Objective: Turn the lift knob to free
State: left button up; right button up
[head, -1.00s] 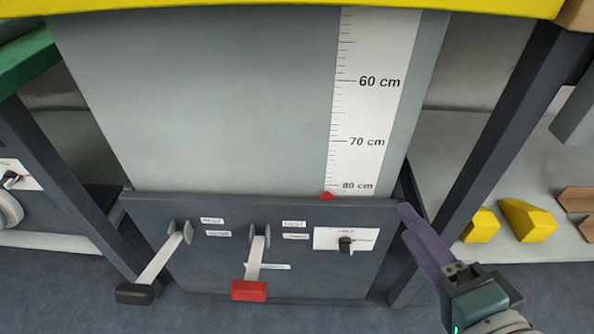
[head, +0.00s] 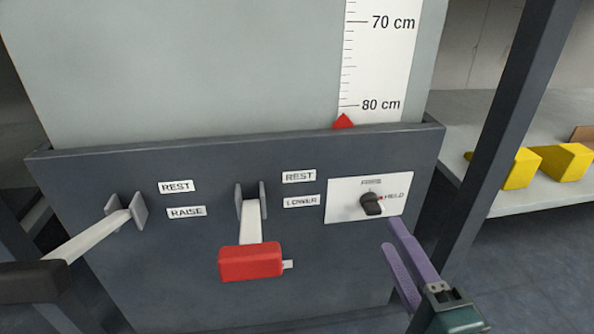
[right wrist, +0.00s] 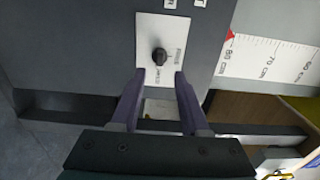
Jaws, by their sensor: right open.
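The lift knob (head: 371,204) is a small black knob on a white plate (head: 343,190) at the right of the dark panel. My left gripper is not in view.
A black-ended lever (head: 35,281) labelled REST and RAISE and a red-ended lever (head: 250,262) labelled REST and LOWER stick out of the panel (head: 190,245). A red pointer (head: 344,121) is near 80 cm on the scale. A dark post (head: 505,130) stands right of the panel.

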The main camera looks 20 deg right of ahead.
aim_at(376, 213)
jog(key=b+x, duration=0.1)
jog(key=x, duration=0.4)
jog(key=shift+a+f+b, duration=0.1)
jog(key=shift+a+b, duration=0.05)
jog(key=shift+b, duration=0.2)
jog(key=shift+w, duration=0.55)
grip_shut()
